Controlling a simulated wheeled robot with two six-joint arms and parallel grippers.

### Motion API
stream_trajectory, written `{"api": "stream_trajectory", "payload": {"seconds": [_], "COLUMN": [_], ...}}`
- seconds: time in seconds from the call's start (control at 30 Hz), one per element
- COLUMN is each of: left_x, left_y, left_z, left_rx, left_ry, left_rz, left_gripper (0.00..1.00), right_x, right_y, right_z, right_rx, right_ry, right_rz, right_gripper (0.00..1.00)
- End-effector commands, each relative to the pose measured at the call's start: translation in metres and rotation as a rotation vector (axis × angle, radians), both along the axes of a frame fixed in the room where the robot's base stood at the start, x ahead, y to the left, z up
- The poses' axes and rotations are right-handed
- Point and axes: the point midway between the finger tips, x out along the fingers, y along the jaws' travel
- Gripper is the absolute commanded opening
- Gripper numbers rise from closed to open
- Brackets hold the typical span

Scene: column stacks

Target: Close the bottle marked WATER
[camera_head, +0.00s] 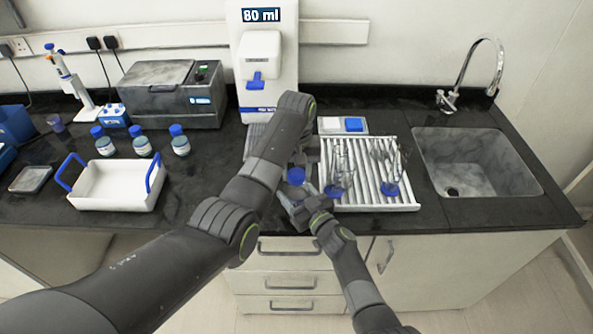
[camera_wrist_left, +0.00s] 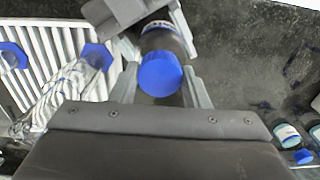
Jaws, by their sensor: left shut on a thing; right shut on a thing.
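A blue screw cap (camera_wrist_left: 160,75) sits between the two fingers of my left gripper (camera_wrist_left: 163,88), which is shut on it. It also shows in the head view (camera_head: 296,175). Directly below the cap is a dark bottle (camera_wrist_left: 165,40) with a pale label, too small to read. My right gripper (camera_head: 298,207) is shut on the bottle's body from the front side, at the counter's front edge. The cap is in line with the bottle; whether it is seated on the neck I cannot tell. The bottle is mostly hidden in the head view.
A white ribbed rack (camera_head: 405,206) with glassware on blue bases stands just right. A white tray with blue handles (camera_head: 105,202) and several blue-capped bottles (camera_head: 142,146) are left. A dispenser reading 80 ml (camera_head: 285,50) stands behind; a sink (camera_head: 475,160) is far right.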

Motion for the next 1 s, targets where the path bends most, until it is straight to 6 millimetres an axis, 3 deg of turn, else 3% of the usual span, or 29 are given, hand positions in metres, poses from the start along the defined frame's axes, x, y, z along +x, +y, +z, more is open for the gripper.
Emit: {"api": "stream_trajectory", "payload": {"seconds": [0.13,0.17,0.33,0.67,1.0], "left_x": [0.000,0.000,0.000,0.001,0.001], "left_y": [0.000,0.000,0.000,0.000,0.000], "left_z": [0.000,0.000,0.000,0.004,0.056], "left_rx": [0.000,0.000,0.000,0.000,0.000], "left_ry": [0.000,0.000,0.000,-0.002,-0.003], "left_rz": [0.000,0.000,0.000,-0.001,-0.001], "left_gripper": [0.14,0.44,0.66,0.67,0.67], "right_x": [0.000,0.000,0.000,0.000,0.000], "right_y": [0.000,0.000,0.000,0.000,0.000], "right_z": [0.000,0.000,0.000,0.000,0.000], "right_rx": [-0.001,-0.001,-0.001,-0.001,-0.001], "right_ry": [0.001,0.001,0.001,0.001,0.001], "right_rz": [0.000,0.000,0.000,0.000,0.000], "right_gripper": [0.00,0.00,0.00,0.00,0.00]}}
